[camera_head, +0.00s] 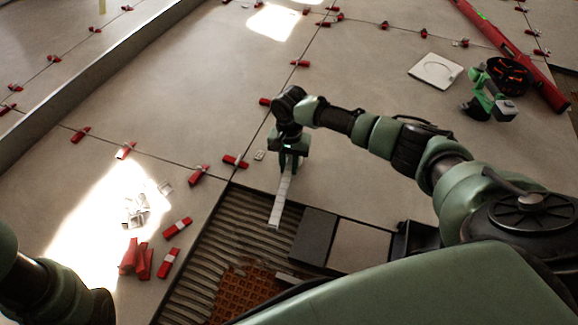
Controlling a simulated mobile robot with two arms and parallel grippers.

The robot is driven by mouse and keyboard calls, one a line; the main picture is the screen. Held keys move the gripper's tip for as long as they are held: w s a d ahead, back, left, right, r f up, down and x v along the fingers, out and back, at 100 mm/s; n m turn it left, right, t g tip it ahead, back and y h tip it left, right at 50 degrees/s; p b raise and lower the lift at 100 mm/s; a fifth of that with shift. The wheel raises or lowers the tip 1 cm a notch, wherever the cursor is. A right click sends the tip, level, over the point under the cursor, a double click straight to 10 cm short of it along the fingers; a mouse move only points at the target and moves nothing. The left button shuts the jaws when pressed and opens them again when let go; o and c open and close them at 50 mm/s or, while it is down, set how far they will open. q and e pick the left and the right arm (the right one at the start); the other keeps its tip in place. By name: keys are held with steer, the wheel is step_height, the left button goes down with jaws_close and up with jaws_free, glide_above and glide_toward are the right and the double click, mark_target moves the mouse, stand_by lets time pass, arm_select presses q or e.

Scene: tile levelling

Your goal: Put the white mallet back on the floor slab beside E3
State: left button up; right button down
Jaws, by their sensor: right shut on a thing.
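My right gripper (289,163) points down near the middle of the view. It is shut on a long, narrow white thing, which I take to be the white mallet (280,205). Its lower end hangs over the dark, ridged adhesive bed; the gripper hides its upper end. I cannot tell a separate mallet head, nor whether it touches the bed. The grey floor slab (215,85) spreads to the left and beyond. No label E3 is readable. Part of my left arm shows at the bottom left; its gripper is out of view.
Red wedges (145,262) and white clips (135,212) lie on the slab at left. A dark tile (313,238) and a light tile (358,246) lie right of the bed (205,225). A green tool (486,98), white plate (436,70) and red level (512,55) lie at upper right.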

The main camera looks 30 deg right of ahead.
steer(key=shift+f, duration=0.6)
stand_by(0.4)
steer(key=c, duration=1.2)
jaws_free()
steer(key=shift+o, duration=0.2)
step_height(320, 180, up, 6)
steer(key=p, duration=0.5)
steer(key=shift+w+d, duration=0.1)
steer(key=shift+r+p, duration=0.5)
steer(key=shift+r, duration=0.45)
